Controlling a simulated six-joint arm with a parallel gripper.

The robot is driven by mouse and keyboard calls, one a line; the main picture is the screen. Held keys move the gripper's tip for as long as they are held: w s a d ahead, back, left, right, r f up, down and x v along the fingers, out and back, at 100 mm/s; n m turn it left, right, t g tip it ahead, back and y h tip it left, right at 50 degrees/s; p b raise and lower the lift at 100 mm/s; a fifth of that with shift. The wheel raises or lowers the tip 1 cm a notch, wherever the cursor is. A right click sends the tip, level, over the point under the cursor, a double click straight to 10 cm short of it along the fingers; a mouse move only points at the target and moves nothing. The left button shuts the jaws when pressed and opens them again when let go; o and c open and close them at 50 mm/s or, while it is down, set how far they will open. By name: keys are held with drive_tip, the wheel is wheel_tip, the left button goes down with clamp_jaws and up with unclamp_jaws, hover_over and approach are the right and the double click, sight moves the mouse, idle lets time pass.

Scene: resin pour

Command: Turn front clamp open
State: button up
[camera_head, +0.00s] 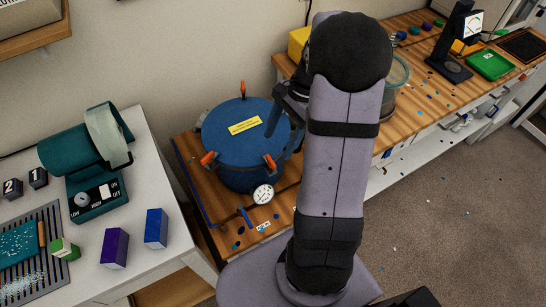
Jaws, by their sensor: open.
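A round pressure pot (245,177) stands on the wooden bench with a blue lid (235,140) seated on it. A yellow label (245,126) lies on the lid. Clamps with orange handles show around the rim: one at the back (243,88) stands upright, one at the near left (208,158) is tilted, and one at the near right (270,161) is tilted. My gripper (283,138) is open at the lid's right side, just above the near-right clamp. Contact with that clamp cannot be made out. My arm hides part of the gripper and the area to its right.
A dial gauge (263,194) and a small valve (246,217) sit in front of the pot. A white table (150,190) with a green machine (95,160) stands left. A yellow box (298,43) and a clear container (396,72) lie behind my arm.

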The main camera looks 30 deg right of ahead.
sight(271, 160)
drive_tip(key=shift+m, duration=0.5)
drive_tip(key=shift+w+d+p+x, duration=0.15)
drive_tip(key=shift+p+x, duration=0.3)
drive_tip(key=shift+x, duration=1.35)
drive_tip(key=shift+w+d+p+x, duration=0.1)
drive_tip(key=shift+d+p+x, duration=0.25)
drive_tip(key=shift+x, duration=1.5)
drive_tip(key=shift+a+f, duration=0.1)
drive_tip(key=shift+f, duration=0.05)
drive_tip(key=c, duration=1.1)
